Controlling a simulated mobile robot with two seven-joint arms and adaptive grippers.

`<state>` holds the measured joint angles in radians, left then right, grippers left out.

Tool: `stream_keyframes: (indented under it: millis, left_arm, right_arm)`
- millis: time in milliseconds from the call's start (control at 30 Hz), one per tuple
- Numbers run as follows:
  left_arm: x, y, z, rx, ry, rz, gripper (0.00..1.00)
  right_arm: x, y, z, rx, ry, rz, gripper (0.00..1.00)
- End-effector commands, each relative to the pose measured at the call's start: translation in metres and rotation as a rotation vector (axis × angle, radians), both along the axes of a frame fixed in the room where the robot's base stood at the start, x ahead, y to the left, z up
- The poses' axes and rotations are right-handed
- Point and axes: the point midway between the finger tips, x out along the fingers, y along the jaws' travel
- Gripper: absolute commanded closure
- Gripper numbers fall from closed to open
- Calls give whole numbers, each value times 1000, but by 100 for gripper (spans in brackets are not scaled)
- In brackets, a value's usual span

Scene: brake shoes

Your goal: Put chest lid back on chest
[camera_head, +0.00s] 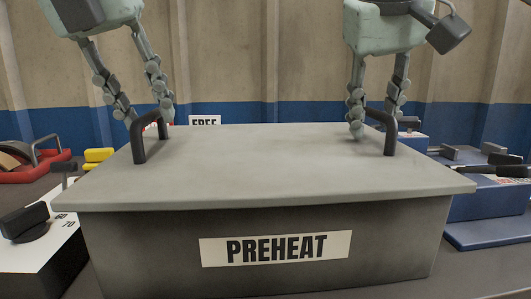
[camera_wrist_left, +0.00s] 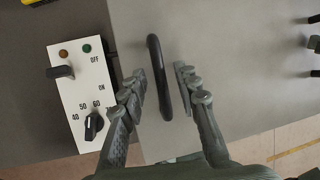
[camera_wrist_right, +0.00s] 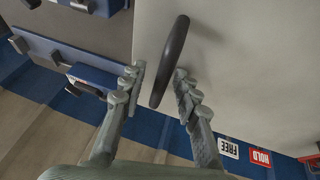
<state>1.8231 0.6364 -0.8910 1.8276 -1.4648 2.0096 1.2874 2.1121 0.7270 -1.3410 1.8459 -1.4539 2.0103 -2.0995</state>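The grey chest (camera_head: 140,250) carries a PREHEAT label on its front. Its flat grey lid (camera_head: 265,165) lies over the top and appears level, with a slightly overhanging front edge. A black handle stands at each end of the lid. My left gripper (camera_head: 147,116) is open above the left handle (camera_head: 138,143); in the left wrist view the handle (camera_wrist_left: 160,78) lies between the spread fingers. My right gripper (camera_head: 374,120) is open at the right handle (camera_head: 390,138); in the right wrist view the handle (camera_wrist_right: 171,60) runs between the fingers, with gaps visible.
A white control box (camera_head: 40,250) with knobs stands left of the chest; the left wrist view shows its panel (camera_wrist_left: 80,100). A red-framed item (camera_head: 30,170) lies at far left. Blue fixtures (camera_head: 485,205) stand close on the right. A FREE sign (camera_head: 205,120) is behind.

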Motion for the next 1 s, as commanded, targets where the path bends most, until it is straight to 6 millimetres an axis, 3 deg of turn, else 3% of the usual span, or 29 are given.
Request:
stream_keyframes:
  millis: [200, 433, 667, 1000]
  left_arm:
    - [-19, 9, 46, 0, -4, 4, 69]
    - [-33, 15, 79, 1, -2, 2, 69]
    - [-38, 17, 89, 1, 1, 1, 69]
    - [-38, 17, 88, 1, 1, 1, 69]
  right_arm:
    - [0, 0, 0, 0, 0, 0, 69]
    - [0, 0, 0, 0, 0, 0, 69]
    - [-2, 1, 6, 0, -2, 0, 69]
    - [-27, 13, 66, 0, -7, 0, 69]
